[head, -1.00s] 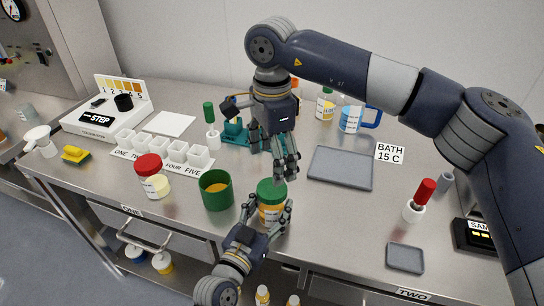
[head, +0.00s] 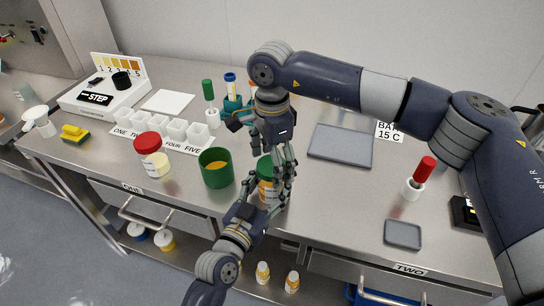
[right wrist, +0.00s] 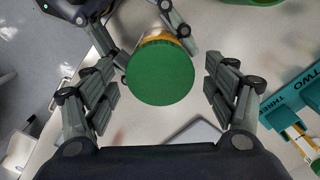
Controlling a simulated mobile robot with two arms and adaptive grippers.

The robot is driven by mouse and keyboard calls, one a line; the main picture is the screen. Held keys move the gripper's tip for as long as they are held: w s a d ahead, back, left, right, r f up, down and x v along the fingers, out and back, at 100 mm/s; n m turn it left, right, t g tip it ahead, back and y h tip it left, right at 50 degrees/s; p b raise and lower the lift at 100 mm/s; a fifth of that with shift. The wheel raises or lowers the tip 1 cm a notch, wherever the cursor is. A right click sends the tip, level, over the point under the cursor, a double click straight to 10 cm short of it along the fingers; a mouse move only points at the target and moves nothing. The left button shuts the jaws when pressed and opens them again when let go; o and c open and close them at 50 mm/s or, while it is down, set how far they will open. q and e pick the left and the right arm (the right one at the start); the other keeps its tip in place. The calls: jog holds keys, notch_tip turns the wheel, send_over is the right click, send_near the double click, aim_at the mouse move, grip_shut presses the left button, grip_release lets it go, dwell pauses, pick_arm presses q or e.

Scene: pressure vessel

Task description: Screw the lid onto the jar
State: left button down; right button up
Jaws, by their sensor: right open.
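The jar (head: 268,193), with orange contents and a white label, stands on the steel table near its front edge. The green lid (head: 264,168) sits on top of the jar; the thread is hidden. My left gripper (head: 264,203) has its fingers closed around the sides of the jar. My right gripper (head: 279,167) points down at the lid from above. In the right wrist view, the lid (right wrist: 160,72) lies between the open right fingers, with a gap on both sides. The jar's body shows just behind it, between the left fingers.
An open green container (head: 216,168) stands just left of the jar. A teal rack (head: 233,105) is behind my right gripper. A grey tray (head: 340,146) lies at right.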

jog(key=c, duration=1.2)
jog(key=shift+o, duration=0.2)
jog(key=m, duration=0.4)
jog(key=shift+m, duration=0.4)
jog(key=m, duration=0.4)
jog(key=o, duration=1.2)
jog(key=shift+o, duration=0.2)
notch_tip(320, 180, up, 12)
